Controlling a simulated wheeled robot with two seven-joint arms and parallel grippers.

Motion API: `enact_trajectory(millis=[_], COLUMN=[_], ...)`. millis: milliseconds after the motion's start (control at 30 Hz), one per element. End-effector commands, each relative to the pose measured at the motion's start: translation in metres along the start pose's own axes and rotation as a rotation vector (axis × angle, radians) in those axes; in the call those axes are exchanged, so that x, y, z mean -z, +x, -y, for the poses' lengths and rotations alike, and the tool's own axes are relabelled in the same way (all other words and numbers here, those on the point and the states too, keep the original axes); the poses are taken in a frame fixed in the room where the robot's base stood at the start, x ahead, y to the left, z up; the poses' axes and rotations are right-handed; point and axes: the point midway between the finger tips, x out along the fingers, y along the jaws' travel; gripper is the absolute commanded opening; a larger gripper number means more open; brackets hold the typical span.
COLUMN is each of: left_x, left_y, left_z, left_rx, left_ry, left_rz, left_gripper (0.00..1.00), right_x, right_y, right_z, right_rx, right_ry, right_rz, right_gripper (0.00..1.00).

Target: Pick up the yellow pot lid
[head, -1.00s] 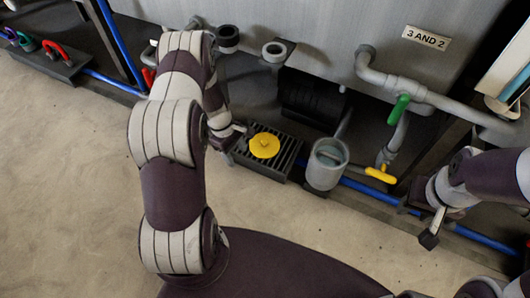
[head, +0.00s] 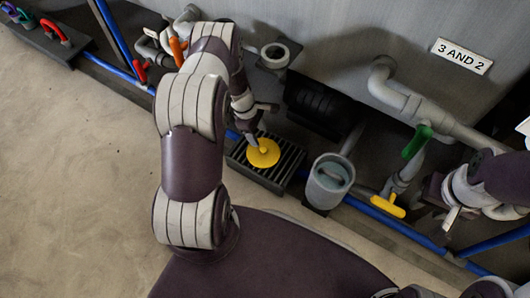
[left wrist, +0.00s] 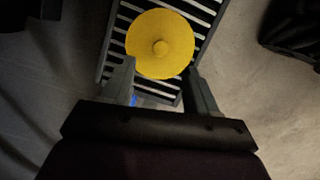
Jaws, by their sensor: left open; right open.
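The yellow pot lid (head: 263,154) is a round disc with a small knob in its middle. It lies on a dark slatted grate (head: 285,172) on the floor by the tank. In the left wrist view the lid (left wrist: 160,44) lies just beyond my open left fingertips (left wrist: 160,76), with its near edge close to them. In the head view my left gripper (head: 257,128) is at the lid's far left edge; I cannot tell whether it touches. My right gripper (head: 450,217) is open and empty at the right, away from the lid.
A grey pot (head: 329,180) stands right of the grate. Grey pipes with a green valve handle (head: 417,142) and a yellow valve handle (head: 388,206) are further right. A blue pipe (head: 372,212) runs along the tank's foot. The sandy floor (head: 80,170) at left is clear.

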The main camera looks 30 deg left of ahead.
Motion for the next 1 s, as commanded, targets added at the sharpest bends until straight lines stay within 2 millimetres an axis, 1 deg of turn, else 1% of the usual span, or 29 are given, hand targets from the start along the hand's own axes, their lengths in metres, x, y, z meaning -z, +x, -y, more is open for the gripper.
enact_trajectory(millis=[33, 200, 267, 333, 400, 467, 667, 700, 767, 800, 833, 867, 1000], left_x=[0.003, 0.002, 0.004, 0.005, 0.005, 0.004, 0.003, 0.003, 0.003, 0.003, 0.003, 0.003, 0.003], left_y=[0.021, 0.041, 0.052, 0.067, 0.079, 0.084, 0.08, 0.08, 0.08, 0.08, 0.08, 0.08, 0.08], left_z=[0.0, 0.001, 0.001, 0.002, 0.002, 0.002, 0.002, 0.002, 0.002, 0.002, 0.002, 0.002, 0.002], left_rx=[0.001, 0.001, 0.001, 0.001, 0.0, 0.0, 0.0, 0.0, 0.0, 0.0, 0.0, 0.0, 0.0], left_ry=[0.0, 0.001, 0.001, 0.001, 0.001, 0.001, 0.0, 0.0, 0.0, 0.0, 0.0, 0.0, 0.001], left_rz=[0.0, 0.001, 0.001, 0.0, 0.0, 0.0, 0.0, 0.0, 0.0, 0.0, 0.0, 0.0, 0.0], left_gripper=[0.59, 0.59, 0.59, 0.59, 0.59, 0.59, 0.59, 0.46, 0.26, 0.13, 0.03, 0.0, 0.0], right_x=[-0.002, -0.004, -0.005, -0.007, -0.008, -0.008, -0.008, -0.008, -0.008, -0.008, -0.008, -0.008, -0.008], right_y=[0.017, 0.032, 0.042, 0.058, 0.067, 0.07, 0.066, 0.066, 0.066, 0.066, 0.066, 0.066, 0.066], right_z=[0.0, 0.0, 0.0, 0.0, 0.0, 0.0, 0.0, 0.0, 0.0, 0.0, 0.0, 0.0, 0.0], right_rx=[0.0, 0.0, 0.0, 0.0, 0.0, 0.0, 0.0, 0.0, 0.0, 0.0, 0.0, 0.0, 0.0], right_ry=[0.0, 0.0, 0.0, 0.0, 0.0, 0.0, 0.0, 0.0, 0.0, 0.0, 0.0, 0.0, 0.0], right_rz=[0.0, 0.0, 0.0, 0.0, 0.0, 0.0, 0.0, 0.0, 0.0, 0.0, 0.0, 0.0, 0.0], right_gripper=[0.43, 0.43, 0.43, 0.43, 0.43, 0.43, 0.43, 0.43, 0.43, 0.43, 0.43, 0.43, 0.43])
